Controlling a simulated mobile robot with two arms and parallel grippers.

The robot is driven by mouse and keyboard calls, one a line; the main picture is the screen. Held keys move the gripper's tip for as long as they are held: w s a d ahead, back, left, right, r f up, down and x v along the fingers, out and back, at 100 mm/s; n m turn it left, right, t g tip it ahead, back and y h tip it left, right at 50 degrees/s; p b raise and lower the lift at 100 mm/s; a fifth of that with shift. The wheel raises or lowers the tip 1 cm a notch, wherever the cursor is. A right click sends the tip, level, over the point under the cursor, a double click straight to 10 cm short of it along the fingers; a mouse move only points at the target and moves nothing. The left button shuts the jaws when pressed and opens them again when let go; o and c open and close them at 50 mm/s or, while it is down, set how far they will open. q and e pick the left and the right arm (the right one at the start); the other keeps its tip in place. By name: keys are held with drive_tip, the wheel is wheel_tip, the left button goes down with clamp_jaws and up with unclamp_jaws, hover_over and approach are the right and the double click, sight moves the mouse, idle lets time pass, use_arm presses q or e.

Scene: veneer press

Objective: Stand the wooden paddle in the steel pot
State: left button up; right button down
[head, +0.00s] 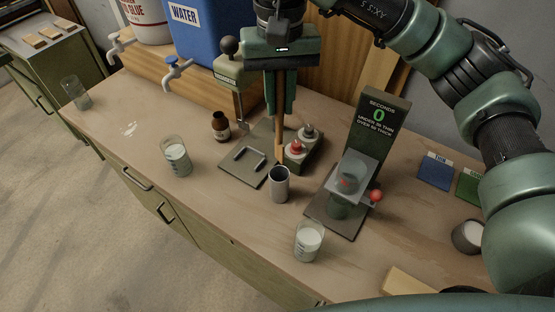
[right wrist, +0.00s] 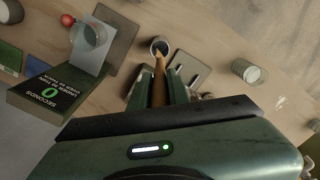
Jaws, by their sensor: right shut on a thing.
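My right gripper (head: 280,112) points down over the bench, shut on the wooden paddle (head: 279,138). The paddle hangs roughly upright, its lower end near the steel pot (head: 280,185). The pot stands upright, open at the top, on the bench in front of the button box. In the right wrist view the paddle (right wrist: 159,82) runs out between the fingers, its tip close to the pot (right wrist: 160,46). The tip looks to be above and behind the pot rim in the head view; the exact gap is hard to tell. My left gripper is out of view.
A button box (head: 304,150) and a plate with a handle (head: 240,168) sit behind the pot. A stand with a red knob (head: 376,196) and a timer sign (head: 380,122) are to its right.

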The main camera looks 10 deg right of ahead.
sight(280, 142)
wheel_tip(280, 142, down, 11)
drive_tip(key=shift+r+p, duration=0.1)
drive_tip(key=shift+p, duration=1.15)
wheel_tip(280, 142, down, 4)
drive_tip(key=shift+r+p, duration=0.1)
drive_tip(key=shift+p, duration=0.55)
drive_tip(key=shift+f, duration=0.2)
drive_tip(key=shift+f+b, duration=0.2)
drive_tip(key=shift+b, duration=0.1)
drive_tip(key=c, duration=1.3)
unclamp_jaws()
drive_tip(key=shift+r, duration=0.1)
drive_tip(key=shift+c, duration=0.2)
